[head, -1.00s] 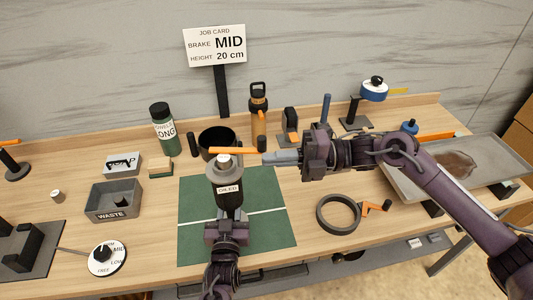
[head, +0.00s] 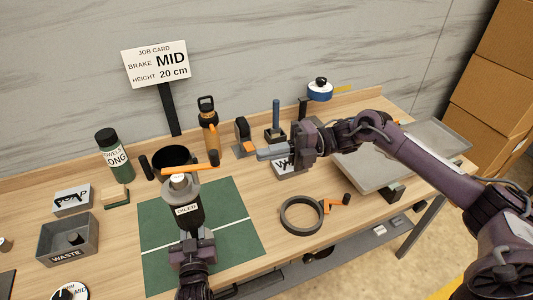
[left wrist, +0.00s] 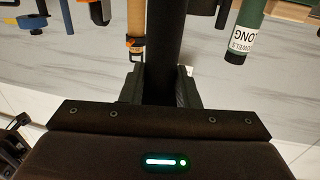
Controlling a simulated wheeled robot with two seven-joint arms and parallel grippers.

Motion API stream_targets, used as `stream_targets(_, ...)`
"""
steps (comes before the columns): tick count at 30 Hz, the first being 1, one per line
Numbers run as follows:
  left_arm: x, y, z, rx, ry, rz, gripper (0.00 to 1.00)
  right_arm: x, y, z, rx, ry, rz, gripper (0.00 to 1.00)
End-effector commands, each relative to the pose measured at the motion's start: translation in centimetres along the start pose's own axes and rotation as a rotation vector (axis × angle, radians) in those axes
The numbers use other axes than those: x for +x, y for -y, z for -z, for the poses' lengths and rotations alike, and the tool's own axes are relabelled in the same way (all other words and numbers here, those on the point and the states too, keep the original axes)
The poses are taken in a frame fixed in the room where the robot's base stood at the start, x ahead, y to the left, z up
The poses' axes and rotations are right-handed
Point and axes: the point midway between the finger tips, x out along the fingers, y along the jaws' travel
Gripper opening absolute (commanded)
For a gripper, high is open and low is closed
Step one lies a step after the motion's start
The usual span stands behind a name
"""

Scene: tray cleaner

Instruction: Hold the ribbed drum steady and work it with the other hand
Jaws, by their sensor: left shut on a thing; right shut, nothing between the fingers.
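A dark drum (head: 188,214) labelled OILED stands upright over the green mat, with a pale cap and an orange crank arm (head: 190,168) on top. Ribs are too small to make out. My left gripper (head: 191,238) is shut on the drum's lower part. In the left wrist view a dark upright shaft (left wrist: 165,50) stands between the fingers. My right gripper (head: 264,154) is shut and empty, to the right of the knob and apart from it.
A black cup (head: 172,160) stands just behind the drum. The green mat (head: 235,235) has free room to the right. A grey ring (head: 301,215) and an orange-handled piece (head: 333,203) lie farther right. A waste bin (head: 68,240) is left. A job card (head: 156,64) reads MID, 20 cm.

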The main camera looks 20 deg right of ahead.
Motion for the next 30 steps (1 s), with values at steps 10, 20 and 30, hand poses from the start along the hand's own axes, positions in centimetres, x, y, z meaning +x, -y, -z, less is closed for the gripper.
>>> stream_targets(10, 0.0, 0.0, 0.1, 0.0, -0.003, 0.0, 0.0, 0.0, 0.0, -0.2, 0.102, -0.006, -0.001, 0.29)
stream_targets(20, 0.0, 0.0, 0.1, 0.0, -0.003, 0.0, 0.0, 0.0, -0.1, -1.8, 0.836, -0.043, 0.016, 0.39)
stream_targets(30, 0.0, 0.0, 0.1, 0.0, -0.003, 0.0, 0.0, 0.0, -0.6, -2.9, 1.469, -0.061, 0.053, 0.39)
